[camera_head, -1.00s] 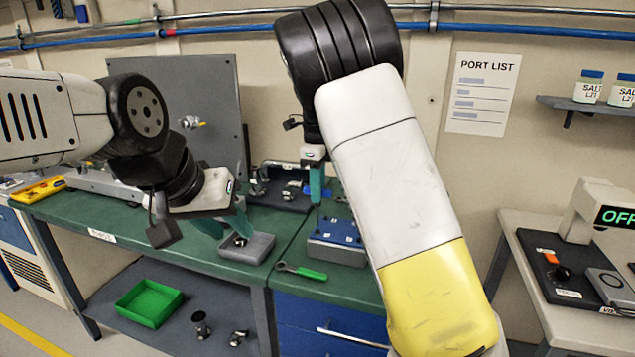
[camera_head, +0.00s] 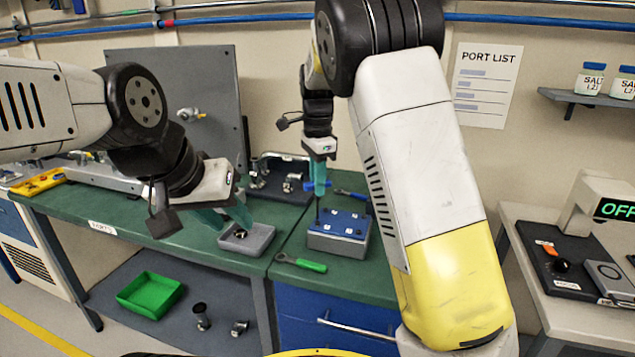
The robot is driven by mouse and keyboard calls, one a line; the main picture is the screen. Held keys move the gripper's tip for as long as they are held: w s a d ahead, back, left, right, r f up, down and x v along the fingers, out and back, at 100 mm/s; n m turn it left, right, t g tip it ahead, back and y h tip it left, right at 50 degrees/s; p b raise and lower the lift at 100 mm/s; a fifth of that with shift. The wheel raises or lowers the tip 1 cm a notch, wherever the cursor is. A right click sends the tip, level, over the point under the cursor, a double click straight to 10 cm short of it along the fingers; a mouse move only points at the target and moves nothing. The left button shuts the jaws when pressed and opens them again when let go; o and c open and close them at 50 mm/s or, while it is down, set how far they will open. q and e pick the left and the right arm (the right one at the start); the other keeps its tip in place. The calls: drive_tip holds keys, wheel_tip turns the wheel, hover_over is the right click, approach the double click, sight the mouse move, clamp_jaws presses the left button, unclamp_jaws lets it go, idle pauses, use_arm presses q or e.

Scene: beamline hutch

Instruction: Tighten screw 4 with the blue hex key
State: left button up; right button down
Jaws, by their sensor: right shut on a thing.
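My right gripper (camera_head: 319,188) is upright and shut on the blue hex key (camera_head: 307,186); a bit of blue shows beside the teal fingers. A thin dark shaft runs down from the fingers to the left part of the blue-topped grey block (camera_head: 325,242). I cannot tell whether its tip touches a screw. Small light spots show on the block's top; which one is screw 4 is too small to read. My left gripper (camera_head: 224,215) is open, its teal fingers apart just above a small grey tray (camera_head: 258,245) with a small metal part in it.
A green-handled tool (camera_head: 303,264) lies at the front edge of the green bench (camera_head: 180,226). A blue-handled tool (camera_head: 350,194) lies behind the block. Metal fittings stand on a dark tray at the back. A green bin (camera_head: 150,296) is on the shelf below.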

drive_tip(key=n, duration=0.4)
idle(0.3)
drive_tip(key=shift+f, duration=0.55)
idle(0.6)
drive_tip(key=m, duration=0.4)
idle(0.3)
